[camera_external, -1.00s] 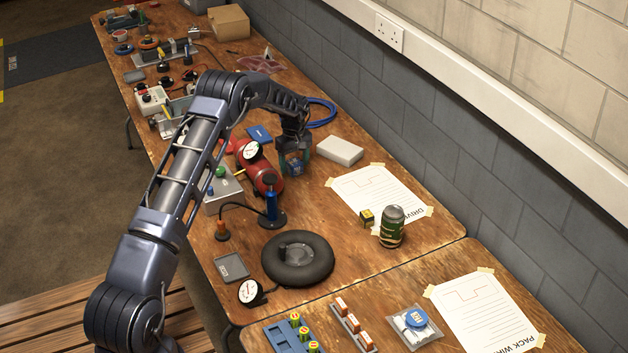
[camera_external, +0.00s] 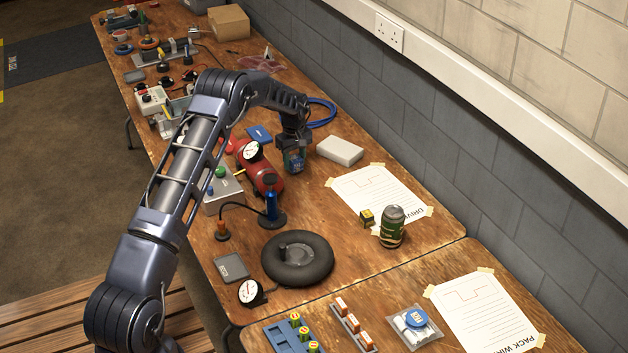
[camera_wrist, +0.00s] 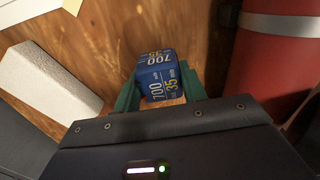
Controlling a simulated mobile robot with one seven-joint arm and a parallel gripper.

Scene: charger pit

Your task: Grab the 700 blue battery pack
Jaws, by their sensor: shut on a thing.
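The blue battery pack (camera_wrist: 158,78) has "700" and "35" printed on it in white and yellow. In the wrist view it sits between the two green fingers of my gripper (camera_wrist: 160,95), which are shut on it from both sides. In the external view my gripper (camera_external: 293,160) points down at the table beside the red cylinder, and the pack (camera_external: 294,162) shows only partly between the fingers. I cannot tell whether the pack still touches the table.
A blue flat item (camera_external: 258,135) and a blue cable coil (camera_external: 322,112) lie behind. A taped paper sheet (camera_external: 375,193) lies in front right.

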